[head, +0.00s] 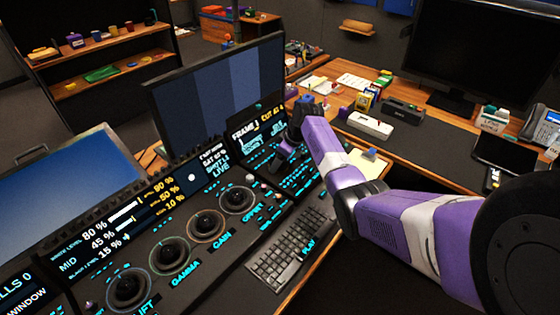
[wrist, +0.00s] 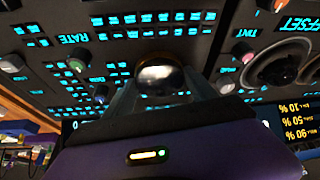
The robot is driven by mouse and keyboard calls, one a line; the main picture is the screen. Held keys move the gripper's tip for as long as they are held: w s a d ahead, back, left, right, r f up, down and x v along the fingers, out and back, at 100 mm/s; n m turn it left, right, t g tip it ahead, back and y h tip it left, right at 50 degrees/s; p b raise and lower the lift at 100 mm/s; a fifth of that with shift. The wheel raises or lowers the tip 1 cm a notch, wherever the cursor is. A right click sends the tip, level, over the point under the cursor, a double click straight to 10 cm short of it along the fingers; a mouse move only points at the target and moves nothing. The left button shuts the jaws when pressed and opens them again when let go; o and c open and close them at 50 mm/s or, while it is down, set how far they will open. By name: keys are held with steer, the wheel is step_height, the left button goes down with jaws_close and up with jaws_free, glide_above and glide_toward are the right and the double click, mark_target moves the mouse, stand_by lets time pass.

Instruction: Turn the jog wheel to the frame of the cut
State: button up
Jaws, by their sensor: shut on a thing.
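My gripper (wrist: 160,92) is shut on a round, shiny dark knob, which I take to be the jog wheel (wrist: 160,76), on the control panel. The fingers stand on either side of it in the wrist view. In the head view my gripper (head: 284,153) is at the right part of the panel, small and dark, and it hides the wheel there. A small screen (head: 254,127) just behind it shows "FRAME" and "CUT AT" in bright text. The frame number is partly covered by my arm or too small to read.
Lit buttons and small knobs surround the wheel, among them a green knob (wrist: 101,91). Large trackballs (head: 170,255) lie to the left on the panel (head: 215,262). A keyboard (head: 290,245) lies in front. A wide monitor (head: 220,90) stands behind.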

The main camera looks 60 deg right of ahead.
steer(key=shift+a+m+p, duration=0.1)
steer(key=shift+m+p, duration=0.25)
steer(key=shift+m, duration=0.05)
steer(key=m+p, duration=0.1)
steer(key=m+h+p, duration=0.1)
steer(key=m, duration=0.1)
steer(key=shift+a+r+m+g+h, duration=0.1)
steer(key=shift+a+m+g+h, duration=0.05)
steer(key=shift+m+g+h, duration=0.15)
steer(key=m+g+h+p, duration=0.1)
steer(key=m, duration=0.3)
steer(key=shift+w+a, duration=0.1)
steer(key=shift+w, duration=0.05)
steer(key=m, duration=0.1)
steer(key=m+g+h, duration=0.1)
steer(key=m, duration=0.3)
steer(key=shift+w+f+b, duration=0.1)
steer(key=shift+f+b, duration=0.15)
steer(key=shift+b, duration=0.15)
steer(key=m+g+b, duration=0.2)
steer(key=m, duration=0.2)
steer(key=shift+h+b, duration=0.3)
steer(key=shift+b, duration=0.05)
steer(key=shift+r+m, duration=0.1)
steer(key=shift+m, duration=0.2)
steer(key=o, duration=1.4)
